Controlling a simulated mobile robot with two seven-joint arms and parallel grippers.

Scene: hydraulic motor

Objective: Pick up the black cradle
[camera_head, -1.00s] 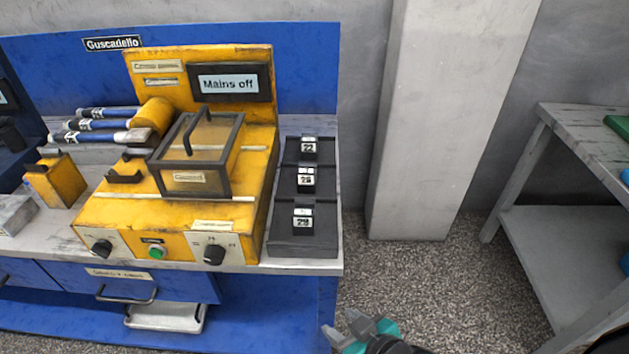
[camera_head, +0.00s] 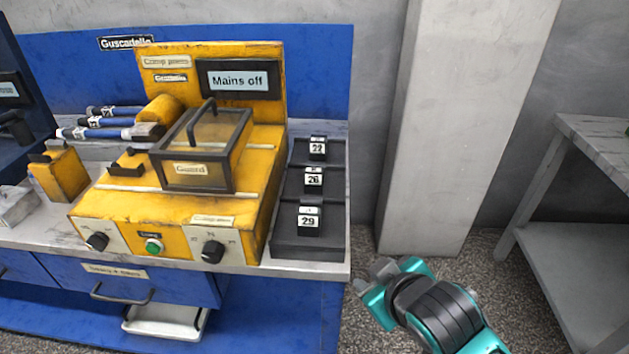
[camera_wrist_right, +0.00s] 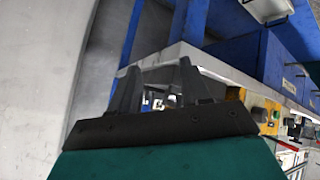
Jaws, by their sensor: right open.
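Three small black blocks with white number labels sit in a black tray (camera_head: 287,247) on the bench: 22 (camera_head: 318,148), 26 (camera_head: 313,181) and 29 (camera_head: 309,219). A black notched piece (camera_head: 127,164) sits on the yellow machine, left of its guard. I cannot tell which of these black pieces is the cradle. My right gripper (camera_head: 371,278) is open and empty, in front of and right of the bench's right end, apart from the tray. In the right wrist view, its two fingers (camera_wrist_right: 159,88) stand apart. My left gripper is not in view.
The yellow machine (camera_head: 190,215) with a framed guard (camera_head: 205,150) fills the bench's middle. A concrete pillar (camera_head: 450,120) stands behind my right gripper. A grey table (camera_head: 590,135) is at the right. Floor shows between bench and table.

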